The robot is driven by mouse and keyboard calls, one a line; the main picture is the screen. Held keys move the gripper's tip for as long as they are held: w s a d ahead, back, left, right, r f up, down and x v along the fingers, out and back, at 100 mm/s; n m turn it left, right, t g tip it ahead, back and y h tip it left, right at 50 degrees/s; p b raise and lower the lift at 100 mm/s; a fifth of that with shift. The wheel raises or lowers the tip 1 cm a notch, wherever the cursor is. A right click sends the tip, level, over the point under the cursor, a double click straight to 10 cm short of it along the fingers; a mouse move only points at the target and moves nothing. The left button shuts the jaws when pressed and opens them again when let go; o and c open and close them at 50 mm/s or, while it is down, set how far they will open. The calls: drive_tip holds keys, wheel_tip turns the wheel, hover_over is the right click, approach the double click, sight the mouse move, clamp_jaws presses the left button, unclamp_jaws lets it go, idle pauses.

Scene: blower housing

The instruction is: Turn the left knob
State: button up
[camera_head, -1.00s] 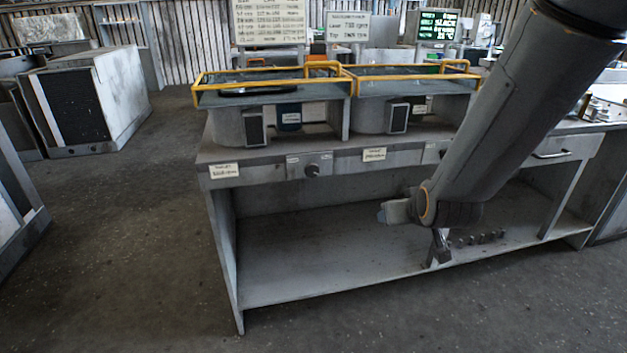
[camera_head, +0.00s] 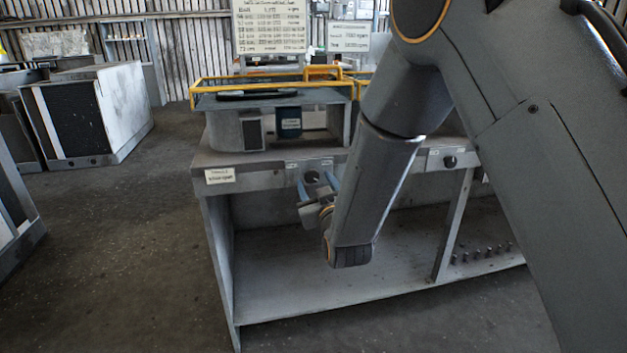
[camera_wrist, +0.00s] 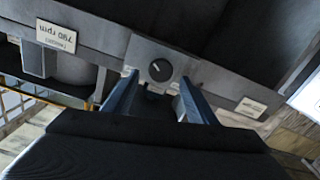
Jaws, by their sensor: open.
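The left knob (camera_head: 311,176) is a small dark round knob on a light plate at the front edge of the bench. It also shows in the wrist view (camera_wrist: 160,70), with a pale pointer mark on its face. My gripper (camera_head: 317,184) is just in front of the knob. Its two blue fingers are apart, one to each side of the knob in the picture. In the wrist view my gripper (camera_wrist: 158,88) is open and nothing is between the fingers; I cannot tell whether they reach around the knob. The right knob (camera_head: 450,161) is farther along the same edge.
The bench (camera_head: 262,180) carries a blower housing (camera_head: 226,130) under a yellow-railed tray (camera_head: 225,101). Labels mark the bench edge, one reading 790 rpm (camera_wrist: 56,37). Its lower shelf (camera_head: 290,290) holds several small pegs (camera_head: 480,252) at right.

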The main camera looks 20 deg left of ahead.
sight(311, 175)
drive_tip(key=shift+x, duration=1.4)
drive_tip(key=c, duration=1.1)
drive_tip(key=shift+o, duration=0.2)
drive_tip(key=shift+m, duration=0.4)
drive_tip(key=m, duration=0.2)
drive_tip(key=shift+d+m+b, duration=0.1)
drive_tip(key=shift+m+b, duration=0.3)
drive_tip(key=shift+w+m+b, duration=0.1)
drive_tip(key=shift+m+b, duration=0.35)
drive_tip(key=shift+m, duration=1.45)
